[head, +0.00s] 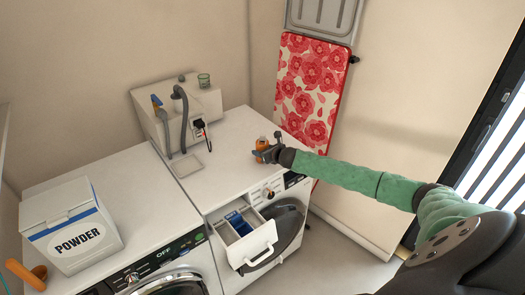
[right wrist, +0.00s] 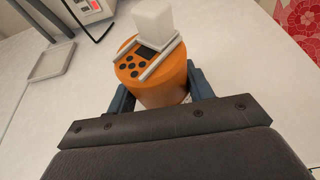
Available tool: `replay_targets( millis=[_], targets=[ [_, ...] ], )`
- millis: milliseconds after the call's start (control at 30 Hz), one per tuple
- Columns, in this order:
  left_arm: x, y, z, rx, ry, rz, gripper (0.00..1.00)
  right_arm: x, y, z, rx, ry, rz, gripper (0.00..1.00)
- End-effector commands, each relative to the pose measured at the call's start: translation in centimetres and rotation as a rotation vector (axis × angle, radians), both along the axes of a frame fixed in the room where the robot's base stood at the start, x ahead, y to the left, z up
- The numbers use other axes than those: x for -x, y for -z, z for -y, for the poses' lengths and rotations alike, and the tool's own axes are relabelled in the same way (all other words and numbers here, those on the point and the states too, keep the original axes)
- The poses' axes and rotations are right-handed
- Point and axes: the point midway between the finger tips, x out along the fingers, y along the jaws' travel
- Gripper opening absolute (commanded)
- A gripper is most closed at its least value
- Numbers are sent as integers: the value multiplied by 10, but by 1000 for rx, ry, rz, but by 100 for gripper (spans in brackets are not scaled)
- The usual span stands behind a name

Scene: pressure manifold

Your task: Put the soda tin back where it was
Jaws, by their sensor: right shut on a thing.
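My right gripper (head: 266,152) is shut on an orange cylinder (right wrist: 158,75), low over or on the white top of the right-hand machine. In the right wrist view the gripper's blue fingers (right wrist: 158,92) press its two sides. Its top has a dark display, several dark buttons, two pale bars and a white block. It also shows small and orange in the head view (head: 262,143). No soda tin is plainly recognisable; I cannot tell whether this cylinder is it. Whether its base touches the surface is hidden. My left gripper is not in view.
A square grey tray (head: 187,166) lies left of the gripper. A powder box (head: 75,225) stands on the left machine. The detergent drawer (head: 250,242) is pulled out in front.

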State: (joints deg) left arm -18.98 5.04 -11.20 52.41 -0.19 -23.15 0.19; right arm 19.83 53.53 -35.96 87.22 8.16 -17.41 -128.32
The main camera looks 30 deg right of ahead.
Motion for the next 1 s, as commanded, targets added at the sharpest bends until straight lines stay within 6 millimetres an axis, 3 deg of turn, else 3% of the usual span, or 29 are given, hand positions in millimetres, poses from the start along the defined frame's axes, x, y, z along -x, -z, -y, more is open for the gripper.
replay_targets(
  millis=[100, 133, 233, 600, 767, 900, 1000],
  targets=[
    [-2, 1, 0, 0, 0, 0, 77, 0, 3, 0, 0, 0, 0, 26],
    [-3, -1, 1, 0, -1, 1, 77, 0, 2, 0, 0, 0, 0, 56],
    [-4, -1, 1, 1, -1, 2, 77, 0, 2, 0, 0, 0, 0, 73],
    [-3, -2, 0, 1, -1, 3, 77, 1, -2, 0, 0, 0, 0, 73],
    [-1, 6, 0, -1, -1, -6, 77, 15, -3, 2, 3, -1, -2, 73],
    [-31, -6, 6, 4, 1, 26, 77, 34, -11, 4, 3, -1, -1, 73],
    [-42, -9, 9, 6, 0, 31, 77, 48, -16, 5, 3, 0, -2, 73]
  ],
)
